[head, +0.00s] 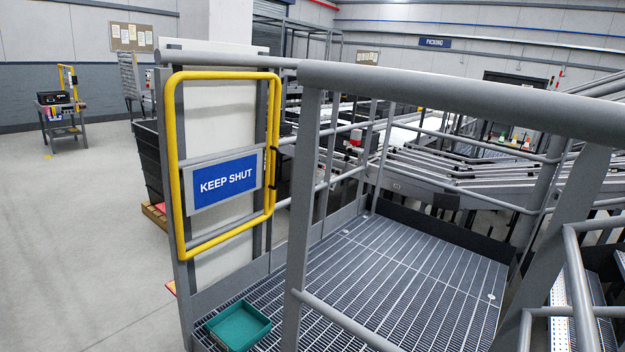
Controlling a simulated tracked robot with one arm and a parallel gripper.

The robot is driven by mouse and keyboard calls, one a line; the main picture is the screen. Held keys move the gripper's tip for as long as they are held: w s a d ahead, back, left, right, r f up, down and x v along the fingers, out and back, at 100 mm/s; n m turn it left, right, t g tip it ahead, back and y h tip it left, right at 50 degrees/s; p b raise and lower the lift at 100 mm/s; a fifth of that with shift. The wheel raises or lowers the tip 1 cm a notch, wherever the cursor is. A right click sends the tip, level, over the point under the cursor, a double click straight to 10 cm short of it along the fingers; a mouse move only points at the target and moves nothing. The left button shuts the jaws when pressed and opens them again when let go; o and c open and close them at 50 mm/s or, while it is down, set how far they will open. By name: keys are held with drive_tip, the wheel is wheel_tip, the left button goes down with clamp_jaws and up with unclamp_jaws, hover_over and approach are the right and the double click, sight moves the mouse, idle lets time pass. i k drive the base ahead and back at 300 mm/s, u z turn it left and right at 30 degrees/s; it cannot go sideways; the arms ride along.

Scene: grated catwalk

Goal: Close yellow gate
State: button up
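The yellow gate (172,150) is an upright tubular frame with rounded corners at the left of the catwalk. It carries a blue "KEEP SHUT" sign (226,180) on a grey plate. The gate appears to lie along the left side railing, in front of a pale panel (218,115). A small dark fitting (274,165) sits on its right upright; I cannot tell if it is a hinge or latch. My gripper is not in view.
A green tray (238,325) lies on the grated floor (390,270) near the left post. A thick grey handrail (470,95) crosses the foreground. Conveyors (450,180) stand beyond. The concrete floor (90,220) at left is clear, with a small cart (62,120) farther back.

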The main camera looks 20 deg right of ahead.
sight(207, 185)
drive_tip(key=z, duration=0.05)
drive_tip(key=k, duration=0.7)
drive_tip(key=z, duration=0.25)
drive_tip(key=i, duration=0.75)
drive_tip(key=u, duration=0.15)
drive_tip(key=k, duration=0.65)
drive_tip(key=u, duration=0.45)
drive_tip(key=i, duration=0.85)
drive_tip(key=u, duration=0.3)
drive_tip(key=i, duration=1.3)
drive_tip(key=z, duration=0.6)
